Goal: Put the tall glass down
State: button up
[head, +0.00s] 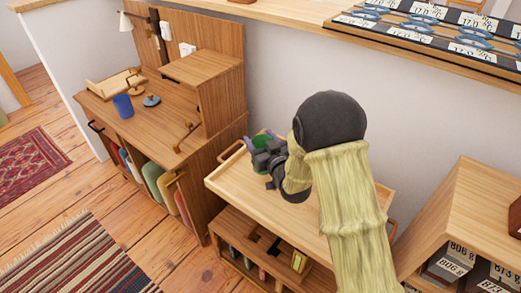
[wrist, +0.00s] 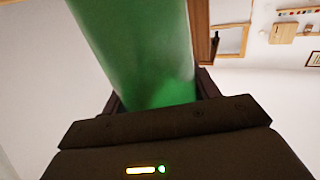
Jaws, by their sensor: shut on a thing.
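The tall glass is green and see-through. It shows in the head view (head: 262,142), mostly hidden behind my gripper, and large in the wrist view (wrist: 140,50), rising between the jaws. My gripper (head: 264,157) is shut on it; the jaws also show in the wrist view (wrist: 158,103). The glass is over the far left part of a light wooden trolley top (head: 232,182). I cannot tell whether its base touches the top. A small purple thing (head: 249,141) shows just left of the glass, partly hidden.
The trolley top has a raised rim, with clear room at its front left. A wooden desk (head: 160,125) on the left holds a blue cup (head: 123,106), a small blue-grey item (head: 152,100) and a wooden tray. A wooden shelf unit (head: 470,215) with labelled boxes stands right.

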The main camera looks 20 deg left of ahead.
aim_at(258, 146)
jog(key=shift+f+b, duration=0.55)
jog(key=shift+f, duration=1.4)
jog(key=shift+r, duration=0.1)
jog(key=o, duration=1.4)
jog(key=shift+s+d, duration=0.1)
jog(key=v, duration=0.7)
jog(key=shift+p, duration=0.35)
jog(key=shift+s+d, duration=0.1)
